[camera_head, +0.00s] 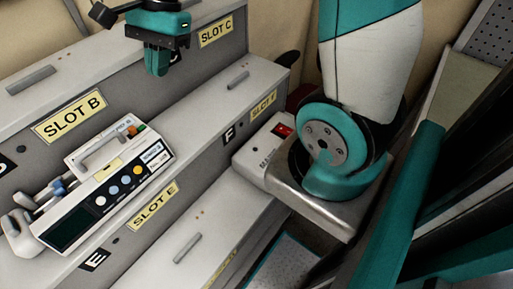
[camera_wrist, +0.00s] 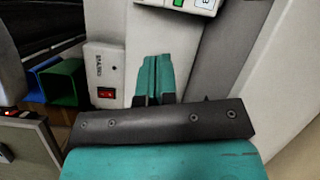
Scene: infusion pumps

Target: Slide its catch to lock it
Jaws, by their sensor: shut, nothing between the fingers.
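A white infusion pump (camera_head: 103,184) sits on the grey step between the SLOT B and SLOT E labels, tilted in the picture. Its front has a dark screen, several round buttons and a carry handle. Small orange and green parts (camera_head: 135,129) show at its upper right end; I cannot tell which part is the catch. My gripper (camera_head: 158,66) is at the top of the head view, shut and empty, above the rear step and apart from the pump. Its teal fingers (camera_wrist: 153,80) are together in the wrist view. A white device edge with a green mark (camera_wrist: 179,3) shows at the top there.
Grey bars lie on the other steps, at SLOT C's left (camera_head: 34,80), by SLOT F (camera_head: 238,80) and below SLOT E (camera_head: 188,248). Tubes and a white clamp (camera_head: 18,234) hang at the pump's left end. Blue and green bins (camera_wrist: 62,84) stand left in the wrist view.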

